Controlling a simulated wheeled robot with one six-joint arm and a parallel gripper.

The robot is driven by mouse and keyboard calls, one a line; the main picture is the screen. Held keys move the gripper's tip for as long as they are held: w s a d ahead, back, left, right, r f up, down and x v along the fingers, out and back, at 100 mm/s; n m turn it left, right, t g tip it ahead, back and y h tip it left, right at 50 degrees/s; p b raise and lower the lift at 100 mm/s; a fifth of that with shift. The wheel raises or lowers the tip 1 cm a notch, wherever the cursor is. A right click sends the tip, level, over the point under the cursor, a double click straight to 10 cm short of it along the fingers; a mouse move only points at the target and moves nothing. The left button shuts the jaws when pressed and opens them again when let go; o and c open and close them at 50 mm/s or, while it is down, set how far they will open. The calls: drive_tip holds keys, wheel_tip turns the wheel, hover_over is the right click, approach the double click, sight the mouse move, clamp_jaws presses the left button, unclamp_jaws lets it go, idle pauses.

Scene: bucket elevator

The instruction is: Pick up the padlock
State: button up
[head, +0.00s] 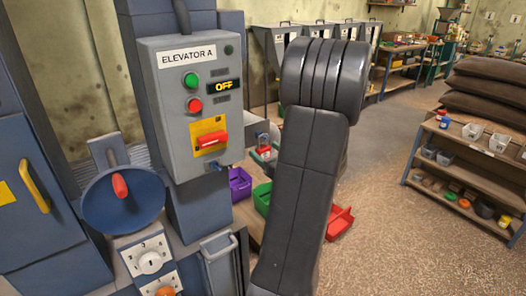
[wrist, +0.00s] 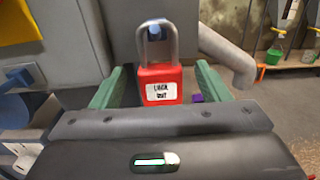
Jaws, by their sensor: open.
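The padlock (wrist: 159,83) has a red body with a white "LOCK OUT" label and a grey shackle. In the wrist view it is upright, its shackle around or in front of a small blue fitting (wrist: 154,31) on the grey panel. My gripper (wrist: 159,88) is open, with one green finger on each side of the padlock; I cannot tell whether either finger touches it.
The box reads "ELEVATOR A" and "OFF" and carries a red switch handle (head: 212,140) on a yellow plate. Purple (head: 240,184) and red (head: 340,222) bins stand below. A shelf rack (head: 465,165) stands at right. A grey pipe (wrist: 229,55) runs right of the padlock.

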drive_tip(key=shift+c, duration=0.4)
drive_tip(key=c, duration=1)
drive_tip(key=shift+c, duration=0.2)
drive_tip(key=shift+r, duration=0.15)
drive_tip(key=shift+r, duration=0.5)
drive_tip(key=b+v, duration=0.2)
drive_tip(key=v, duration=1.6)
drive_tip(key=w+a+f+m+t+h+p, duration=0.1)
drive_tip(key=w+a+f+m+h+p, duration=0.1)
drive_tip(key=w+a+f, duration=0.3)
drive_tip(key=w+a+f+m+t+h+p, duration=0.1)
drive_tip(key=w+a+f, duration=0.4)
drive_tip(key=w, duration=0.6)
drive_tip(key=shift+w+a+m+t+h+p, duration=0.35)
drive_tip(key=shift+a+h+p, duration=0.3)
drive_tip(key=shift+h, duration=0.55)
drive_tip(key=shift+a+f, duration=0.1)
